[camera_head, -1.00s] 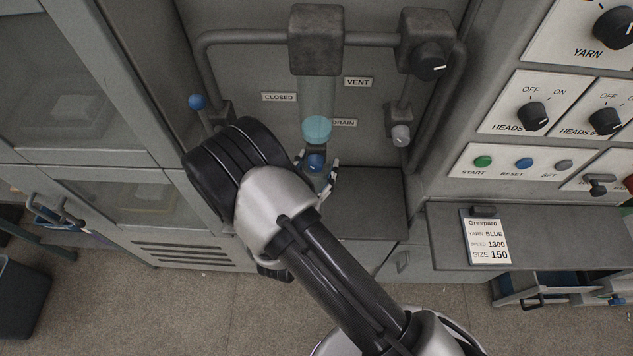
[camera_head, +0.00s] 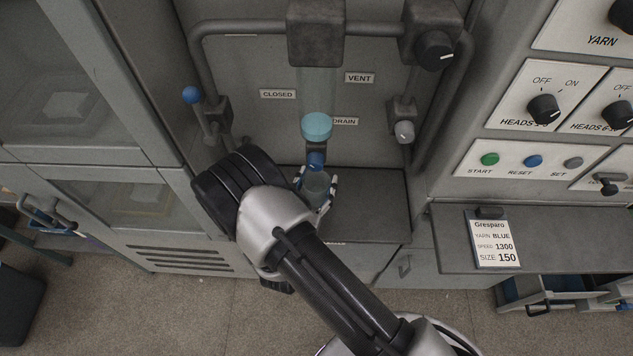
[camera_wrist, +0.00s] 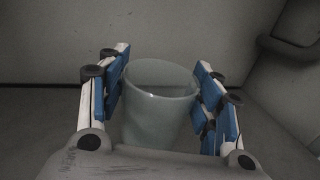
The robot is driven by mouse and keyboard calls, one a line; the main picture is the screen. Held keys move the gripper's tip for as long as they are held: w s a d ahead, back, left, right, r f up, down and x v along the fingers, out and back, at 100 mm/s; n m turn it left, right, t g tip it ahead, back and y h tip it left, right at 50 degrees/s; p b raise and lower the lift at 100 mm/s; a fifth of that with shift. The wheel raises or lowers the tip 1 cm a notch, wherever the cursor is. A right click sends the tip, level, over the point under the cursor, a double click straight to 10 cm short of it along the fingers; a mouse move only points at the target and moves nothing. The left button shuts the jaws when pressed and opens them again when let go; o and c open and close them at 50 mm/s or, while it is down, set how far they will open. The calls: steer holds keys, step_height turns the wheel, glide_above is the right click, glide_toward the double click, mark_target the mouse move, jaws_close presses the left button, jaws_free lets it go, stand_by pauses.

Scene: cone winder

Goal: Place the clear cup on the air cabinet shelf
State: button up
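The clear cup (camera_wrist: 155,112) stands upright between the two blue-padded fingers of my gripper (camera_wrist: 165,110) in the wrist view. The left finger is against or very close to its wall; a small gap seems to show at the right, so a firm hold is not certain. The air cabinet shelf (camera_head: 375,205) is the dark flat surface below and to the right. Whether the cup's base touches it is hidden.
Pipes with a blue-knobbed lever (camera_head: 191,95) and a grey knob (camera_head: 404,131) flank the cabinet back. The shelf's right part is clear.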

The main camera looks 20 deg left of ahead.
steer(key=o, duration=0.4)
steer(key=shift+o, duration=0.2)
steer(key=shift+r, duration=0.15)
steer(key=s+p, duration=0.2)
steer(key=s, duration=1)
steer(key=shift+a, duration=0.2)
